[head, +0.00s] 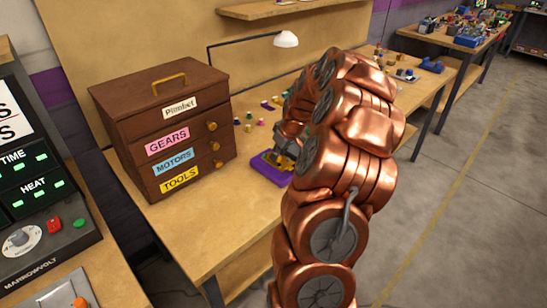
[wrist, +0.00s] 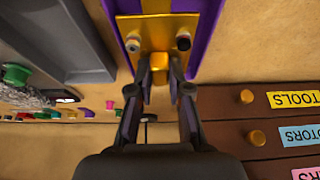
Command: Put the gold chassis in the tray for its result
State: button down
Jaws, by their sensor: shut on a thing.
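The gold chassis (wrist: 158,32) is a flat gold plate with dark-and-light wheels at its near corners and a gold block at its near end. It lies over a purple holder (wrist: 201,40) on the workbench; I cannot tell if it touches it. My gripper (wrist: 159,75) is shut on the gold block. In the head view the purple holder (head: 267,170) shows beside my arm, with a bit of the gold chassis (head: 284,159) above it. A grey tray (wrist: 95,65) is left of the holder in the wrist view. No result label is readable on it.
A brown drawer chest (head: 165,125) labelled Gears, Motors and Tools stands left of the holder on the workbench (head: 195,235). A lamp (head: 286,39) and several small coloured parts are behind. A console (head: 38,190) with TIME and HEAT displays is at far left. My arm hides much of the bench.

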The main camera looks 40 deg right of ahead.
jog(key=shift+w+a, duration=0.25)
jog(key=shift+w, duration=0.5)
jog(key=shift+f, duration=0.15)
jog(key=shift+f+p, duration=0.7)
jog(key=shift+f, duration=1)
jog(key=shift+f, duration=0.15)
jog(key=c, duration=1.1)
grip_release()
